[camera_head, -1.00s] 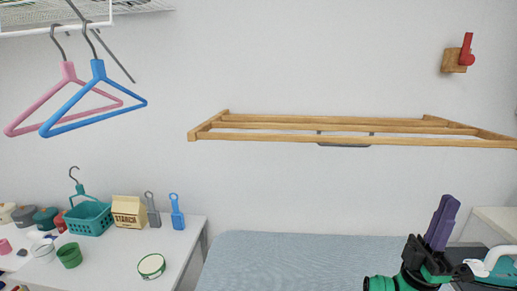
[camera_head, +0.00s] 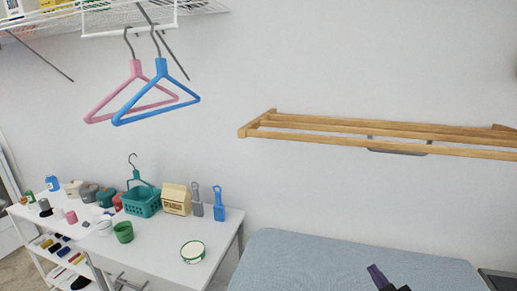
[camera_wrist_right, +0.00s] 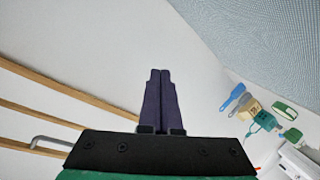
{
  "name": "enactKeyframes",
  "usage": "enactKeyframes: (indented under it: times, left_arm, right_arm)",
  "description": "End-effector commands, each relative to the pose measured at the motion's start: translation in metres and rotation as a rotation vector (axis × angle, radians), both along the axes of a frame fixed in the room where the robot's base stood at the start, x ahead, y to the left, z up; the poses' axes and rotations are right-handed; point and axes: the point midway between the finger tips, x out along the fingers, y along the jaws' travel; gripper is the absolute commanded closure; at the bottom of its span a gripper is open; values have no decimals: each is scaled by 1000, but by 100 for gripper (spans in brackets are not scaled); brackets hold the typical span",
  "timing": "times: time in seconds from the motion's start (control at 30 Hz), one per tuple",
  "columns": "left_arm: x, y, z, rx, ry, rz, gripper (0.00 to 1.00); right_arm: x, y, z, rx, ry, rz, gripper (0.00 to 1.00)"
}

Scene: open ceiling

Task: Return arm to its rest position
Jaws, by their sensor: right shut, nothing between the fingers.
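My right gripper (camera_head: 378,277) shows at the bottom edge of the head view, in front of the blue-grey padded surface (camera_head: 330,262). Only its purple fingertips and a bit of dark body are in that view. In the right wrist view its two purple fingers (camera_wrist_right: 160,75) lie side by side, shut, with nothing between them. The rest of my right arm is hidden below the head view. My left gripper is not in view.
A wooden wall rack (camera_head: 380,128) spans the right. Pink (camera_head: 135,92) and blue (camera_head: 158,93) hangers hang at upper left. A white table (camera_head: 215,247) holds a teal basket (camera_head: 141,204), a carton (camera_head: 177,200) and brushes. The padded surface is clear.

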Motion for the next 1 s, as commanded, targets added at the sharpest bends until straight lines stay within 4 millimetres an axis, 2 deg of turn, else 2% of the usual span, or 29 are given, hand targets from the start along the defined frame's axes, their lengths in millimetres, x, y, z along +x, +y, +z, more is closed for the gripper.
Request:
enactKeyframes:
  times: [0.03, 0.1, 0.2, 0.3, 0.5, 0.6, 0.77, 0.87, 0.97, 1.0]
  left_arm:
    - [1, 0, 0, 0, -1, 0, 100]
    - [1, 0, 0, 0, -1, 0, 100]
    - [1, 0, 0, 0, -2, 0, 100]
    - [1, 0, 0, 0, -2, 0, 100]
    - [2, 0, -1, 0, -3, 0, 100]
    - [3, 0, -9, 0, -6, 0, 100]
    - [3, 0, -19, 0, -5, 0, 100]
    - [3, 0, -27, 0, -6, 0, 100]
    - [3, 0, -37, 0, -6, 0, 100]
    - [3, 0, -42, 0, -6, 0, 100]
  right_arm:
    - [-14, 13, -26, 68, 126, 4, 100]
    - [-38, 30, -59, 160, 299, -9, 100]
    - [-74, 49, -92, 252, 504, -41, 100]
    - [-111, 64, -116, 317, 682, -81, 100]
    - [-183, 84, -145, 390, 989, -181, 100]
    - [-173, 84, -193, 386, 995, -181, 100]
    - [-171, 85, -267, 380, 1023, -184, 100]
    - [-177, 85, -320, 375, 1044, -184, 100]
    - [-192, 83, -383, 369, 1069, -186, 100]
    - [-203, 82, -412, 366, 1083, -188, 100]
